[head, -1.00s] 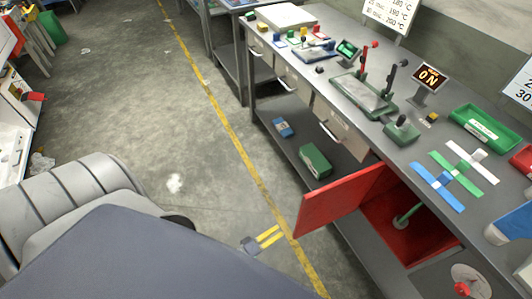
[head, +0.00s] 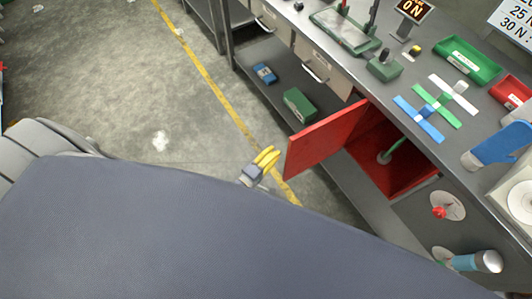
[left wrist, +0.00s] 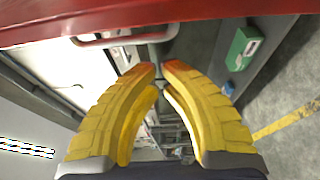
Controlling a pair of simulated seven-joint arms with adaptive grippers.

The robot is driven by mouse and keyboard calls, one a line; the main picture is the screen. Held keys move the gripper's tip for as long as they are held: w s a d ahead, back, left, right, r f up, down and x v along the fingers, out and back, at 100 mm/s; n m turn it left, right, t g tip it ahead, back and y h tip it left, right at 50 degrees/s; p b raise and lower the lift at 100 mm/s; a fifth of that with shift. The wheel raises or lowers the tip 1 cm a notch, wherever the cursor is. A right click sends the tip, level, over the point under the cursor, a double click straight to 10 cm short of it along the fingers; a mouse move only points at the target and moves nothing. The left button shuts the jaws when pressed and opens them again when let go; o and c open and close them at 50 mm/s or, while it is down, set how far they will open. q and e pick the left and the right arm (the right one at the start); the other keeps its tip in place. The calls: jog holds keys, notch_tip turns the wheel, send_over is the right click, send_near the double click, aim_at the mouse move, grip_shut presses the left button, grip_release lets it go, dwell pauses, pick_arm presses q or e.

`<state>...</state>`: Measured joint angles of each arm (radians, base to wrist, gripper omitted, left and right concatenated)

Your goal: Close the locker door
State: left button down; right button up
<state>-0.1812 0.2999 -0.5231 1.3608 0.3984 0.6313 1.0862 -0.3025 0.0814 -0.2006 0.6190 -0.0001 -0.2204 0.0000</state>
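The red locker door (head: 322,138) stands open, swung out to the left of the red locker (head: 408,165) under the bench. The locker's inside shows, with a green post in it. My left gripper (head: 272,155) has yellow fingers and is just left of the door's free edge. In the left wrist view the door (left wrist: 200,12) crosses the top, with a pale bar handle (left wrist: 95,42) below its edge. There the left gripper's fingertips (left wrist: 160,68) are drawn together, close below the handle, with nothing seen between them. Contact with the door cannot be told. My right gripper is out of view.
The grey bench (head: 385,100) carries a green tray (head: 467,60), a red tray (head: 510,92) and blue and green strips. A green box (head: 299,105) and a blue item (head: 264,73) lie on the lower shelf. The floor left of the bench is clear.

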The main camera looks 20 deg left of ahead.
pick_arm(q)
jog(key=shift+s+d, duration=0.55)
jog(key=shift+d, duration=0.3)
jog(key=shift+s+d, duration=0.5)
jog(key=shift+d, duration=0.3)
